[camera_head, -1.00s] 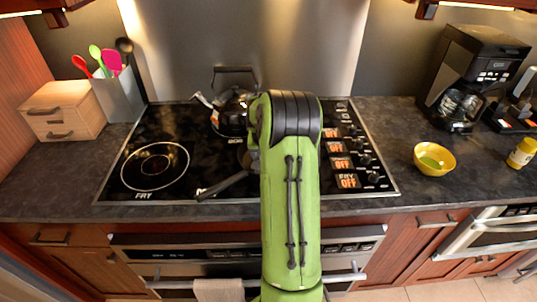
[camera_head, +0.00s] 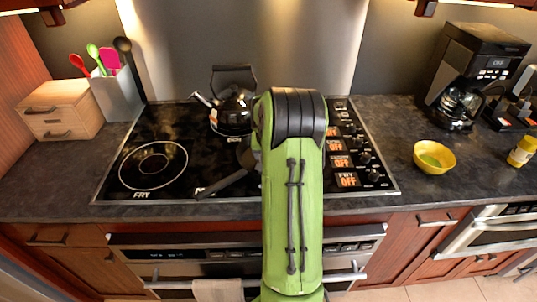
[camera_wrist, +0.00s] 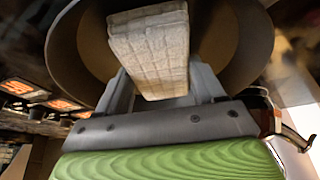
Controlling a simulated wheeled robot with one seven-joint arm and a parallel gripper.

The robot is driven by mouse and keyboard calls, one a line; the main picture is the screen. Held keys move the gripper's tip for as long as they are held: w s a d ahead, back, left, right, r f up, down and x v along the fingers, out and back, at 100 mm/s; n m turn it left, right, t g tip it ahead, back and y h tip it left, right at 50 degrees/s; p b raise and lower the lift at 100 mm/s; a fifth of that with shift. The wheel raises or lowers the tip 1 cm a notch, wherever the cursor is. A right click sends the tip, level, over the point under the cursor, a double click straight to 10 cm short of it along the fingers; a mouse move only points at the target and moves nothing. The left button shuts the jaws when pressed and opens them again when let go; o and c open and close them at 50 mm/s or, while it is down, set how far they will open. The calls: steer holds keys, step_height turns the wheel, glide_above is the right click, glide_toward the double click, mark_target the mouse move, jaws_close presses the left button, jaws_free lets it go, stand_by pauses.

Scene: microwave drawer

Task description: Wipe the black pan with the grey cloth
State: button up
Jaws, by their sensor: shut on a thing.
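In the wrist view my gripper (camera_wrist: 160,82) is shut on the grey cloth (camera_wrist: 150,42), a pale, thick folded block that sticks out past the fingers. The black pan (camera_wrist: 235,45) shows as a dark round rim around and behind the cloth. I cannot tell whether the cloth touches the pan's inside. In the head view the pan's dark handle (camera_head: 222,185) points toward the lower left on the stove, and my arm hides most of the pan. My gripper and the cloth are hidden behind my arm there.
A kettle (camera_head: 232,115) stands on the stove (camera_head: 110,180) left of my arm. Orange-lit knobs (camera_head: 345,160) lie to the right. A yellow bowl (camera_head: 434,157) and a coffee maker (camera_head: 465,85) are on the right counter. The front left burner (camera_head: 153,165) is bare.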

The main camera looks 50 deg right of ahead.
steer(key=shift+r, duration=0.5)
steer(key=shift+w+d+p, duration=0.75)
steer(key=shift+d, duration=0.05)
step_height(320, 180, up, 6)
steer(key=p, duration=0.4)
steer(key=shift+f, duration=0.2)
steer(key=shift+s, duration=0.1)
steer(key=shift+f, duration=0.1)
steer(key=d+p, duration=0.4)
steer(key=d, duration=0.5)
